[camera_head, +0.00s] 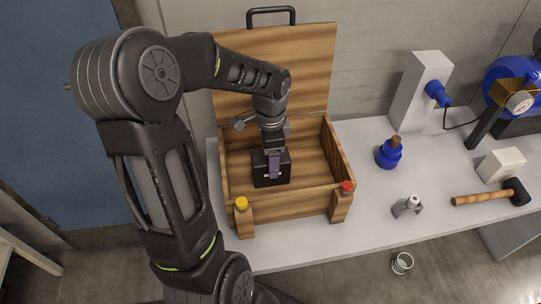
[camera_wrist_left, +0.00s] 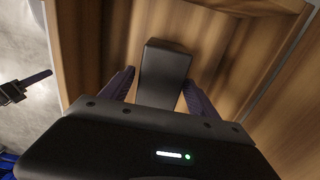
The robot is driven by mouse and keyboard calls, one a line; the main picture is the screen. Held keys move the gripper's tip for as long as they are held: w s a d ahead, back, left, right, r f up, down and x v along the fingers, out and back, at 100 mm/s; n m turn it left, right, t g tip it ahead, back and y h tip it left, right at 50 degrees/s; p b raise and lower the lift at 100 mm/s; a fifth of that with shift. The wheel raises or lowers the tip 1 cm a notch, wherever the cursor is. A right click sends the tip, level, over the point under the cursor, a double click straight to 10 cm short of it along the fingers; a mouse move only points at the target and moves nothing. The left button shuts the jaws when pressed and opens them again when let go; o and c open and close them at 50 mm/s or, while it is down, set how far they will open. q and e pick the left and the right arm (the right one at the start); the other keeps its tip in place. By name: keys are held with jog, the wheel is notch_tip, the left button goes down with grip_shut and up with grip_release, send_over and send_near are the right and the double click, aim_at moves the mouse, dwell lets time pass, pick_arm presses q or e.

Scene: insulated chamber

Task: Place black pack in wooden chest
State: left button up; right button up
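The black pack (camera_head: 258,172) is inside the wooden chest (camera_head: 290,203), near the middle of its floor. The chest's lid is open and leans back. My left gripper (camera_head: 274,166) reaches down into the chest over the pack, one purple finger showing in front of it. In the left wrist view the pack (camera_wrist_left: 164,72) lies between the two fingers of my left gripper (camera_wrist_left: 159,78), with narrow gaps at its sides. The fingers look open around it. The pack's underside is hidden. My right gripper is not in view.
Yellow (camera_head: 241,203) and red (camera_head: 347,186) knobs top the chest's front posts. The table between chest and bottle is clear.

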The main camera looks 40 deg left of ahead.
pick_arm(q)
jog(key=shift+o, duration=0.5)
jog(key=shift+r, duration=0.1)
jog(key=shift+r, duration=0.15)
notch_tip(320, 180, up, 12)
jog(key=shift+c, duration=0.5)
dwell(1.1)
